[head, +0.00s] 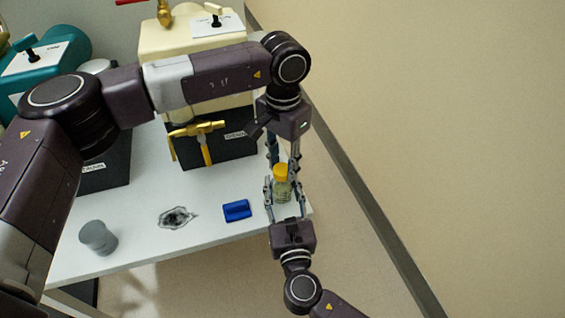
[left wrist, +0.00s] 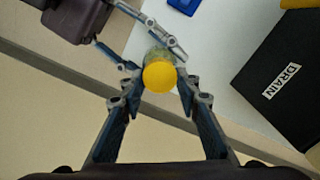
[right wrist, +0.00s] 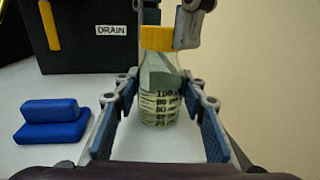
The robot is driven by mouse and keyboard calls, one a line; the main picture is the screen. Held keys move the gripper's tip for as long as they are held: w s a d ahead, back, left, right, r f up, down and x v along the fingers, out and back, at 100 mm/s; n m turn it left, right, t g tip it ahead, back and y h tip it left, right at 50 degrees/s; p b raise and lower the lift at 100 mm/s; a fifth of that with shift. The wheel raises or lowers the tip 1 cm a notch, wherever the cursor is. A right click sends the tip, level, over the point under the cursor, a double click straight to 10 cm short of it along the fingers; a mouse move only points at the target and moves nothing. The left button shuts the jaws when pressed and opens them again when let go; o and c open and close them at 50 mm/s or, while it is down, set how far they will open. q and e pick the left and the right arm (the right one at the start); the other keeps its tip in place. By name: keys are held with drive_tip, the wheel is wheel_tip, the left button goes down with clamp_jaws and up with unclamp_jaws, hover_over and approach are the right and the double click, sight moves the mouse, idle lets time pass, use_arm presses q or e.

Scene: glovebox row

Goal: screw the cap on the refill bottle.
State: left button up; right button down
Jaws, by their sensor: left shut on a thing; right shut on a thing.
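The refill bottle (head: 283,191) is clear glass with a graduated scale and stands upright near the table's right end. Its yellow cap (head: 280,170) sits on the bottle's mouth; whether the thread is engaged cannot be told. My left gripper (head: 281,166) comes from above and is shut on the cap, with the cap between its fingers in the left wrist view (left wrist: 159,77). My right gripper (head: 283,188) comes from the front and is shut on the bottle's body, seen in the right wrist view (right wrist: 159,100). One left finger hides part of the cap there.
A blue block (head: 236,210) lies left of the bottle. A black DRAIN box (head: 215,150) with a brass valve (head: 197,130) stands behind. The wall is to the right.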

use_arm(q)
drive_tip(key=shift+m, duration=1)
drive_tip(key=o, duration=0.8)
drive_tip(key=shift+r, duration=2.3)
drive_tip(key=shift+c, duration=0.4)
